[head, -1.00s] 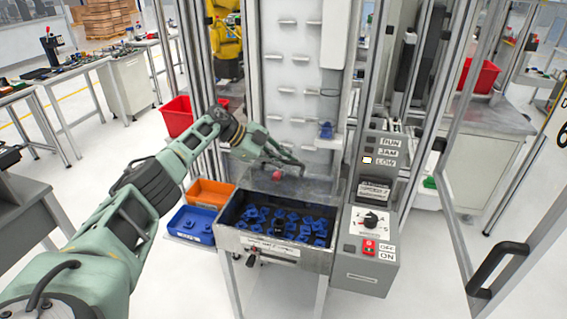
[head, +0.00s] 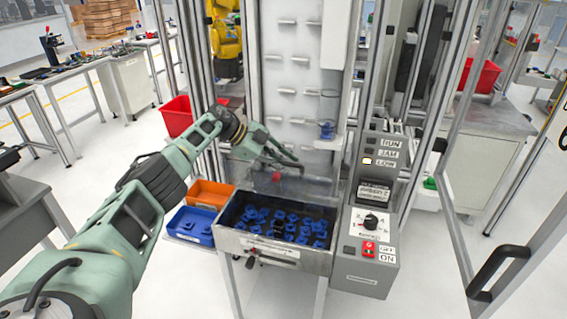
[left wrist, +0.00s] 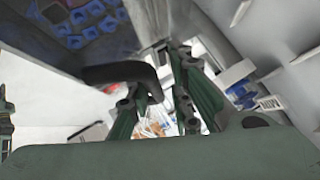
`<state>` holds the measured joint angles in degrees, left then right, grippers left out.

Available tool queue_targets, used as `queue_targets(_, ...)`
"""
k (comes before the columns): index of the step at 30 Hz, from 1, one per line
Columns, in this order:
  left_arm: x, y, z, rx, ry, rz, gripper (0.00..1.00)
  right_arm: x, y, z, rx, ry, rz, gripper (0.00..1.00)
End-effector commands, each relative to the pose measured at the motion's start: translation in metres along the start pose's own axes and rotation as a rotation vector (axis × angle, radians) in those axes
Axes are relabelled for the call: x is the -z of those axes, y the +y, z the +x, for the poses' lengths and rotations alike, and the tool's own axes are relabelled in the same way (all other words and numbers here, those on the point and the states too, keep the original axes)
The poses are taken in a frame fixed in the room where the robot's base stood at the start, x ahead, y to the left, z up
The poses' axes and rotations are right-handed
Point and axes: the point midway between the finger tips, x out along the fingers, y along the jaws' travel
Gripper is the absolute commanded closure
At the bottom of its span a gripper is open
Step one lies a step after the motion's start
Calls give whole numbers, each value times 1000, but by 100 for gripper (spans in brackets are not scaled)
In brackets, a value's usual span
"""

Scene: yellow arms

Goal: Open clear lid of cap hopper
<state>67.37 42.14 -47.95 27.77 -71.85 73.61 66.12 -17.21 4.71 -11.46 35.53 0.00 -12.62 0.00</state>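The cap hopper (head: 229,240) is a grey metal bin full of blue caps (head: 290,226). Its clear lid (head: 312,187) appears as a faint see-through panel raised at the bin's back, above the caps. A red ball knob (head: 277,177) shows at the lid. My left gripper (head: 292,166) is just above and behind the knob, at the back of the bin. The left wrist view shows a gap between its fingers (left wrist: 168,85), with a dark curved bar beside them. Contact with the lid cannot be told. My right gripper is not in view.
An orange bin (head: 209,189) and a blue bin (head: 191,224) stand left of the hopper. A control box (head: 367,245) with a dial and switches is on its right. A white pegged panel (head: 292,70) rises behind. A framed door (head: 470,230) with a black handle stands at the right.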

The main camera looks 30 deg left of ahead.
Motion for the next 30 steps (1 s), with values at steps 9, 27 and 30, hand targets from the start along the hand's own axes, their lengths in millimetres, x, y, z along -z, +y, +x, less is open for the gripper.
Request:
queue_targets(9, 0, -2, -32, 6, 0, 1, 82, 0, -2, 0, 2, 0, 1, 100)
queue_targets(27, 0, 0, -119, 0, 1, 0, 82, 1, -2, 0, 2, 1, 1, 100)
queue_targets(30, 0, 0, -120, 0, 1, 0, 82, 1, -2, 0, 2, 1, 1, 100)
